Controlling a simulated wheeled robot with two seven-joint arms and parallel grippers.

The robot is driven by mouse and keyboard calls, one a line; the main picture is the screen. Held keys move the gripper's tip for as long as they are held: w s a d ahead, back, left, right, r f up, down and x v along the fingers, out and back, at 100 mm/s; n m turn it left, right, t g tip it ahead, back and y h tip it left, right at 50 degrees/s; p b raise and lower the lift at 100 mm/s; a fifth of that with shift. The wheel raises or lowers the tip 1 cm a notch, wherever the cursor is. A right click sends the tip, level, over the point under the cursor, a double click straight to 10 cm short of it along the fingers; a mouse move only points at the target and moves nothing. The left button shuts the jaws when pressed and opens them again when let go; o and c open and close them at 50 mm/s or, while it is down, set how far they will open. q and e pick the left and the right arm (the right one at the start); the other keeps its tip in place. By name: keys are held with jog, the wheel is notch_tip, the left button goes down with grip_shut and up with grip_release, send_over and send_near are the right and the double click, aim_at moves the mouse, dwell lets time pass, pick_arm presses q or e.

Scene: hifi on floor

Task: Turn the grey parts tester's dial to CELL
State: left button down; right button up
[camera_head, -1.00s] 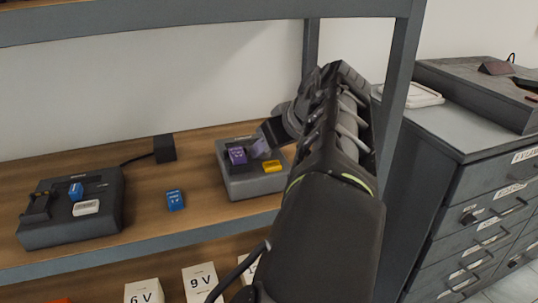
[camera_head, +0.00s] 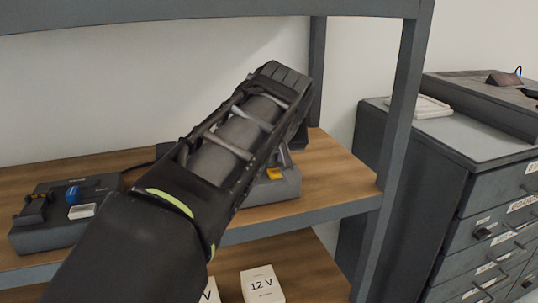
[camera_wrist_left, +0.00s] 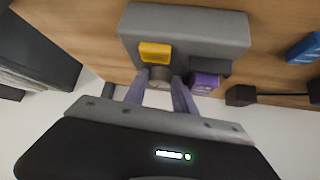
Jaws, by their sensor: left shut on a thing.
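The grey parts tester (camera_head: 285,188) stands on the wooden shelf, mostly behind my left arm in the head view. Its body also shows in the left wrist view (camera_wrist_left: 185,25). A yellow part (camera_wrist_left: 155,52) and a purple part (camera_wrist_left: 204,81) sit on it. My left gripper (camera_wrist_left: 160,80) has its two purple-grey fingers on either side of a small round grey dial (camera_wrist_left: 160,72) and is shut on it. In the head view the arm hides most of the fingers and the dial. No dial labels are readable. My right gripper is not in view.
A dark grey device (camera_head: 40,237) with blue and white parts stands on the shelf at left. A shelf post (camera_head: 386,130) rises at right, before a drawer cabinet (camera_head: 430,165). White boxes (camera_head: 262,285) stand below.

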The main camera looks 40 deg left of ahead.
pick_arm(q)
jog(key=c, duration=1)
grip_release()
